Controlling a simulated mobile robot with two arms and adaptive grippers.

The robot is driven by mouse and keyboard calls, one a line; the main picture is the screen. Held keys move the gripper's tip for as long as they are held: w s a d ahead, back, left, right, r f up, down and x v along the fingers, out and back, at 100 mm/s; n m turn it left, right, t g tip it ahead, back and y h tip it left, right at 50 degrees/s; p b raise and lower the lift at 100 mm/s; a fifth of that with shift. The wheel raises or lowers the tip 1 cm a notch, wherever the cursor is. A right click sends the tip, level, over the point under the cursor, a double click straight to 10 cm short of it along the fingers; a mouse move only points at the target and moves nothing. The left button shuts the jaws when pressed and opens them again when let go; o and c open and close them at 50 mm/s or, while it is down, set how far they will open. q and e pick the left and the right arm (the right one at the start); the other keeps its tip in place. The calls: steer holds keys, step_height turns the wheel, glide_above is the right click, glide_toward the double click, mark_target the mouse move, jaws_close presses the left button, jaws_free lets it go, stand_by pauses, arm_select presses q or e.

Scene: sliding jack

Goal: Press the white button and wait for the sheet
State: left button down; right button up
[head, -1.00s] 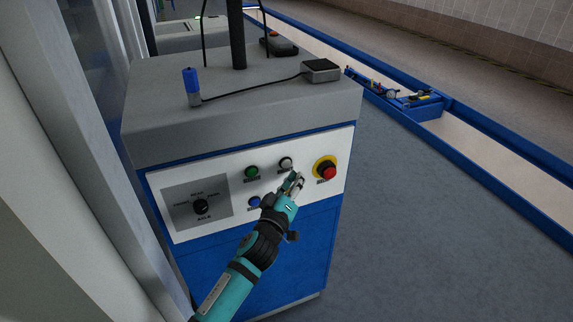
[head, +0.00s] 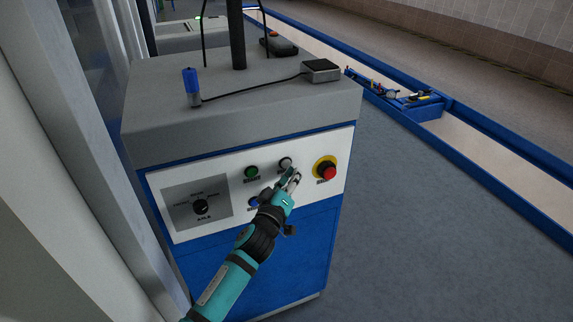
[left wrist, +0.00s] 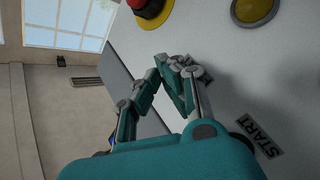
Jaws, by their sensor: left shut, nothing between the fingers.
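The white button (head: 286,162) sits on the white front panel (head: 300,150) of the grey and blue cabinet, right of the green button (head: 251,171). My left gripper (head: 291,178) is shut and empty, with its fingertips just below the white button and covering its label. I cannot tell whether they touch the button. In the left wrist view the gripper (left wrist: 180,72) is close to the panel, and its fingers hide what is behind them. I see no sheet. My right gripper is out of view.
A red stop knob (head: 329,172) with a yellow collar is close on the right. A blue button (head: 254,202) is partly hidden by my gripper. A black rotary knob (head: 200,207) is at the left. A dull yellow round button (left wrist: 254,10) shows in the left wrist view.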

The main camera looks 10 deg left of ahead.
arm_select(q)
steer(key=shift+w, duration=0.1)
stand_by(0.7)
steer(key=shift+w+a, duration=0.25)
steer(key=shift+w+a, duration=0.25)
steer(key=shift+w, duration=0.1)
stand_by(0.8)
stand_by(0.3)
steer(key=shift+s+d, duration=0.45)
steer(key=shift+s, duration=0.3)
steer(key=s+d, duration=0.1)
steer(key=s, duration=0.1)
steer(key=s+d+p, duration=0.1)
steer(key=s, duration=0.1)
steer(key=shift+d, duration=0.4)
stand_by(0.4)
